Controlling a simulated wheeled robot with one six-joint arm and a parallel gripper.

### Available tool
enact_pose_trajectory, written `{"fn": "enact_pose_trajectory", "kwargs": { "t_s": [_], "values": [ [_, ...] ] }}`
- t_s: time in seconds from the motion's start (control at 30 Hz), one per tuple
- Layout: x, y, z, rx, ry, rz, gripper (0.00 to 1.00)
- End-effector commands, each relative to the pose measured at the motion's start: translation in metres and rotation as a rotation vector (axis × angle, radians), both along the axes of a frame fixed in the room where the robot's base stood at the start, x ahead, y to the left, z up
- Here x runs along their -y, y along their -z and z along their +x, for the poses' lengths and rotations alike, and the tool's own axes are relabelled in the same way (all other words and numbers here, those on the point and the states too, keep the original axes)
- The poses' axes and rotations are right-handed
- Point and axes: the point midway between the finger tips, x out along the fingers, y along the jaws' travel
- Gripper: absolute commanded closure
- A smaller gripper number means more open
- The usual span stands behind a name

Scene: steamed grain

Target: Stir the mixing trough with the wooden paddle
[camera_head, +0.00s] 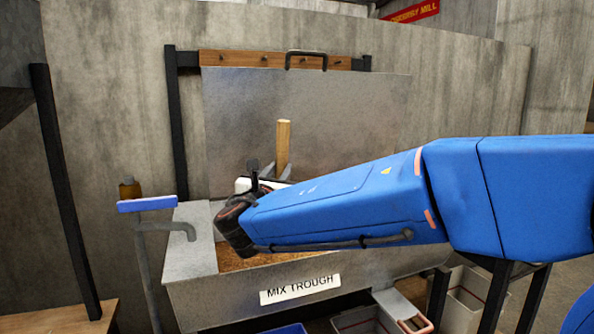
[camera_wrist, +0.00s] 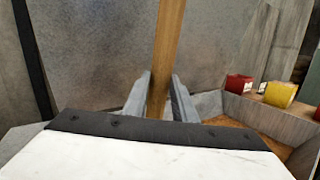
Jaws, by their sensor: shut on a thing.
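The mixing trough (camera_head: 200,292) is a grey metal box labelled "MIX TROUGH", with brown grain (camera_head: 240,262) inside. Its grey lid or back panel (camera_head: 310,90) stands upright behind it. The wooden paddle (camera_head: 284,142) shows as an upright pale shaft above my gripper; its lower end is hidden. In the wrist view the paddle shaft (camera_wrist: 168,45) runs up between the two grey fingers of my gripper (camera_wrist: 158,100), which is shut on it. In the head view my blue arm covers much of the trough's opening, and the fingers are mostly hidden.
Red (camera_wrist: 238,83) and yellow (camera_wrist: 280,94) objects sit on a ledge in the wrist view. Bins (camera_head: 462,297) stand below right. A concrete wall is behind.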

Motion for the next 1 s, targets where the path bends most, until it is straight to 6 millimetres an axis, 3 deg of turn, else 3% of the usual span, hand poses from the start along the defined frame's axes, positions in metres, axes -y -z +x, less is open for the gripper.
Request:
{"fn": "enact_pose_trajectory", "kwargs": {
  "t_s": [0.13,0.5,0.8,1.0],
  "values": [
    [-0.022,0.000,-0.006,0.000,-0.002,0.001,1.00],
    [-0.047,0.000,-0.013,0.000,-0.001,0.001,1.00],
    [-0.044,-0.023,-0.013,0.002,0.001,0.002,1.00],
    [-0.044,-0.049,-0.013,0.002,0.000,0.004,1.00]
  ]
}}
